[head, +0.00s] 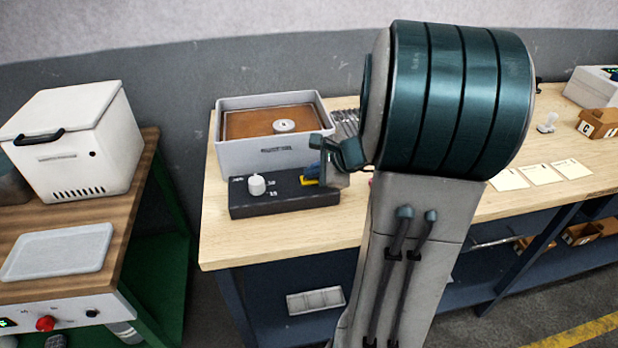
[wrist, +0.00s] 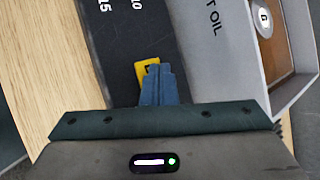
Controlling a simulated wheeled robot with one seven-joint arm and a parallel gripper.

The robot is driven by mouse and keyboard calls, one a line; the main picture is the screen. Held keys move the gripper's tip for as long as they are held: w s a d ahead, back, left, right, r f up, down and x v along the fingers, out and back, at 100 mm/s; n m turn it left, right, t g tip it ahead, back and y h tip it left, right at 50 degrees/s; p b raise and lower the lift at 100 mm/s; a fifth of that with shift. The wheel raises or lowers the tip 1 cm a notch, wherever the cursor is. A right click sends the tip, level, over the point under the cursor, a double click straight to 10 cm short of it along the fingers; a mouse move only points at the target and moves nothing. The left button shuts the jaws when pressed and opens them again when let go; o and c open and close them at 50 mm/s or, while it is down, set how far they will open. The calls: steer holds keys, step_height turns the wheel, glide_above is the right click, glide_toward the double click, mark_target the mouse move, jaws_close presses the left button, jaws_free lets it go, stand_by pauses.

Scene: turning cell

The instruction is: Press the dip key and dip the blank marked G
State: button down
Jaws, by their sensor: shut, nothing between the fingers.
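The dip key is a yellow key (head: 309,182) on the dark control box (head: 285,205); it also shows in the wrist view (wrist: 142,73), partly hidden behind my fingers. My gripper (wrist: 155,72) is shut and empty, with its blue fingertips over the yellow key; whether they touch it I cannot tell. It also shows in the head view (head: 318,168), partly hidden by my arm. A round pale blank (wrist: 264,21) with a dark mark, seemingly G, sits in the brown bath of the grey oil box (wrist: 232,60). The blank also shows in the head view (head: 285,126).
The oil box wall rises close behind the control box. Pale cards (head: 542,173) and a brown bin (head: 599,123) lie to the right. A white oven-like box (head: 75,140) stands left.

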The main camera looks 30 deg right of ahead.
mark_target(313, 181)
steer(key=shift+r+p, duration=0.6)
steer(key=shift+r, duration=0.2)
step_height(313, 181, up, 5)
steer(key=p, duration=0.4)
steer(key=shift+r, duration=0.1)
stand_by(0.6)
steer(key=s+a+r+n+g, duration=0.1)
steer(key=s+a+n+g, duration=0.1)
steer(key=s+a+n, duration=0.3)
steer(key=s+a+n+g, duration=0.2)
steer(key=a+n, duration=0.3)
steer(key=a, duration=0.2)
steer(key=s+a+r+n+g+h, duration=0.1)
steer(key=s+a+n+h, duration=0.1)
steer(key=s+n, duration=0.9)
steer(key=shift+a+n+h, duration=0.25)
steer(key=shift+n+h, duration=0.15)
steer(key=shift+h, duration=0.5)
